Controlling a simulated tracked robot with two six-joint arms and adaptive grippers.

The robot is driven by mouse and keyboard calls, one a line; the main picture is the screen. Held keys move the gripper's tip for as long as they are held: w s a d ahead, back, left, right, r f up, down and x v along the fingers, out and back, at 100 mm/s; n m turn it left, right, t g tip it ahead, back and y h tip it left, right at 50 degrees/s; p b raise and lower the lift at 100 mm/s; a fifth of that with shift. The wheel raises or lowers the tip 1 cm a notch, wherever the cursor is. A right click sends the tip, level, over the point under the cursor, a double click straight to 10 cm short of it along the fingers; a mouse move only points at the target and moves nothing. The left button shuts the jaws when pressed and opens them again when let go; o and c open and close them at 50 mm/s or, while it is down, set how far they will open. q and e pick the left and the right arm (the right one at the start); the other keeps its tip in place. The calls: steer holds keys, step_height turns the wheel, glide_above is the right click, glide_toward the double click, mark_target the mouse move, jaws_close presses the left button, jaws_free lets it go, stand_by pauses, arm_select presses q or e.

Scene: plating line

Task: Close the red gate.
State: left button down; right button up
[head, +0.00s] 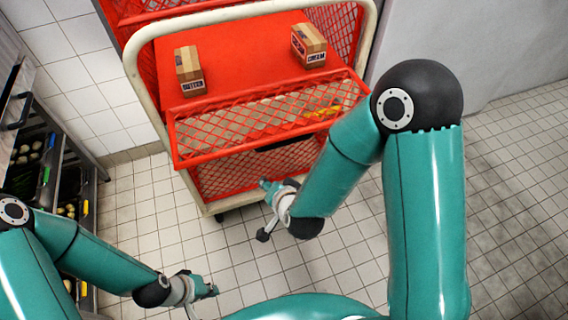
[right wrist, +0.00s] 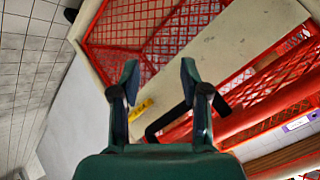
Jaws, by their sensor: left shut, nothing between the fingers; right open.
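The red gate (head: 240,118) is a mesh panel across the front of a red cage trolley with a cream tubular frame (head: 137,75). It juts out from the front, folded down and open below the red shelf (head: 240,60). My right gripper (head: 266,209) is open and empty, low in front of the trolley and below the gate. In the right wrist view its two fingers (right wrist: 160,80) stand apart, with red mesh and a cream surface beyond them. My left gripper (head: 212,290) is shut and empty near the floor at the lower left, away from the gate.
Two cardboard boxes, one at left (head: 189,71) and one at right (head: 309,45), stand on the shelf. A dark rack with produce (head: 75,170) lines the left side. Tiled floor (head: 225,255) is clear in front of the trolley. A grey wall (head: 470,50) rises at the right.

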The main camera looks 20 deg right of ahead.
mark_target(275, 119)
steer(key=s+m+t+h+b, duration=0.5)
steer(key=m+t+h+b, duration=0.65)
steer(key=b, duration=1.55)
steer(key=w+d+r+m+g+y, duration=0.1)
steer(key=w+d, duration=0.1)
steer(key=w, duration=0.3)
steer(key=w+d+r+g+y+p, duration=0.1)
steer(key=w+d, duration=0.1)
steer(key=w, duration=0.3)
steer(key=w+d+r+m+g+y+p, duration=0.1)
steer(key=w+d, duration=0.1)
steer(key=w, duration=0.3)
steer(key=shift+w+d+r+m+y, duration=0.15)
steer(key=shift+w+d+m+y, duration=0.05)
steer(key=shift+d+m+y, duration=0.15)
steer(key=shift+a, duration=0.1)
jaws_close()
